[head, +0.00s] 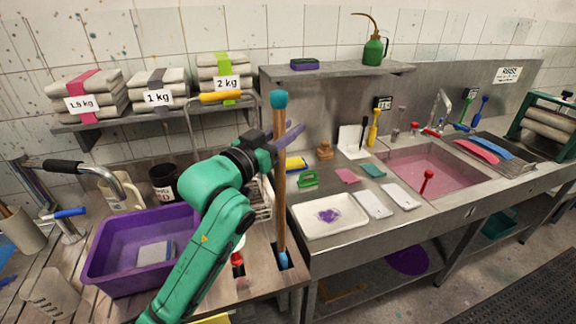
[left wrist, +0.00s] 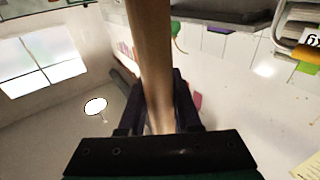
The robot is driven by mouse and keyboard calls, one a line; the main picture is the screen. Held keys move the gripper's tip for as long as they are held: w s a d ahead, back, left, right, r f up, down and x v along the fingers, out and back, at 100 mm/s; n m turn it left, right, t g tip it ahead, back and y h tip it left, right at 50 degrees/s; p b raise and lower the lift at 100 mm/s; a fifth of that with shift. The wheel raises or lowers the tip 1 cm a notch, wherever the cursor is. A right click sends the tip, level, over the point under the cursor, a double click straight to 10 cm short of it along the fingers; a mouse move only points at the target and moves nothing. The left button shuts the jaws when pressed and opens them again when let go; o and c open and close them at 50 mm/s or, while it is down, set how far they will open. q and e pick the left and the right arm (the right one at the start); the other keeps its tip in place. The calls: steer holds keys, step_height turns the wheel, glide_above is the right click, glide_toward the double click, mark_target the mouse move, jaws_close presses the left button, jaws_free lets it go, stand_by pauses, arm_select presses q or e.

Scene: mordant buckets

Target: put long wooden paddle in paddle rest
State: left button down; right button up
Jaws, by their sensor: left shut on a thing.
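The long wooden paddle (head: 280,190) stands nearly upright in the head view, with a teal top end and a blue lower end. My left gripper (head: 284,143) is shut on its upper part, below the teal end. The left wrist view shows the wooden shaft (left wrist: 150,50) between the two dark fingers. The paddle's blue lower end is at a dark square opening (head: 291,262) near the right end of the wooden counter, which looks like the paddle rest. I cannot tell how far the tip is inside it. My right gripper is not in view.
A purple tub (head: 110,278) stands on the wooden counter to the left. A white tray (head: 330,229) lies on the steel bench to the right, before a sink of pink liquid (head: 430,170). A shelf with weighted cloth stacks (head: 160,90) is behind my arm.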

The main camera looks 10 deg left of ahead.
arm_select(q)
step_height(320, 180, down, 10)
steer(key=p, duration=0.1)
steer(key=shift+r, duration=0.15)
steer(key=c, duration=1)
jaws_free()
steer(key=shift+f, duration=0.2)
steer(key=o, duration=0.4)
steer(key=shift+r, duration=0.1)
